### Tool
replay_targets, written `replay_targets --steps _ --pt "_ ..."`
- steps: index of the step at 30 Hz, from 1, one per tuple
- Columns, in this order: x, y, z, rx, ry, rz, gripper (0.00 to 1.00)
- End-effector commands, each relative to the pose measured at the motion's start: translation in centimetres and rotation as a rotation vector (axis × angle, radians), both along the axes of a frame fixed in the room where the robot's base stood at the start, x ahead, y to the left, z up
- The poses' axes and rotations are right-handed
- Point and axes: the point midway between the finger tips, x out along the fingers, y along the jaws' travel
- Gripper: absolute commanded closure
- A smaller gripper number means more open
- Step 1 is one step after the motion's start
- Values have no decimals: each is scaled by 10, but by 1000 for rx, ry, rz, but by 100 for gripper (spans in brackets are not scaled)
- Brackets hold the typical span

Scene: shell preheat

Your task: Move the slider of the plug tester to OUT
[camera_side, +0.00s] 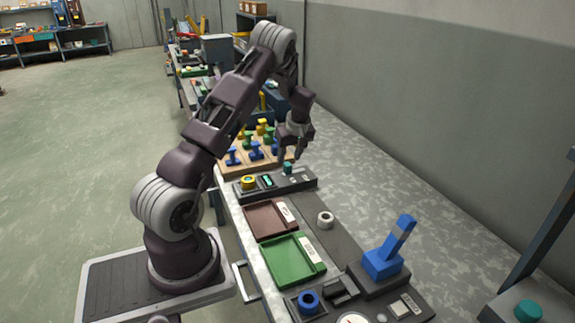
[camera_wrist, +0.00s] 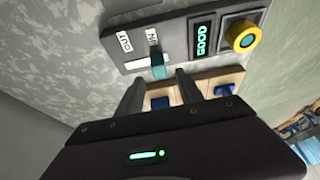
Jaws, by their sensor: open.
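The plug tester (camera_wrist: 178,42) is a dark panel with labels OUT and IN, a lit green display reading GOOD and a yellow ring (camera_wrist: 242,35) around a dark centre. Its teal slider (camera_wrist: 158,68) stands at the IN end of the slot, with OUT to its left in the wrist view. In the side view the tester (camera_side: 262,191) lies on the bench and the slider (camera_side: 287,168) is at its right part. My gripper (camera_wrist: 159,84) is open, with one fingertip on either side of the slider and small gaps visible. In the side view my gripper (camera_side: 292,152) hangs just above the slider.
A wooden rack (camera_side: 232,170) of yellow, green and blue plugs stands behind the tester. A brown tray (camera_side: 268,220), a green tray (camera_side: 292,262) and a white ring (camera_side: 325,219) lie in front. A blue lever (camera_side: 384,262) rises nearer the camera. The wall side of the bench is clear.

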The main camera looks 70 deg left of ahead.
Motion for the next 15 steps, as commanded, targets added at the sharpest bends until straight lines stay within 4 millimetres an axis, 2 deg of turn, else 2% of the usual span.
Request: replay_targets --steps 3,7,15 --pt "-1 9 -23 -2 2 0 56" --pt "0 15 -40 -3 2 -2 56" --pt "0 18 -46 -2 1 -4 56"
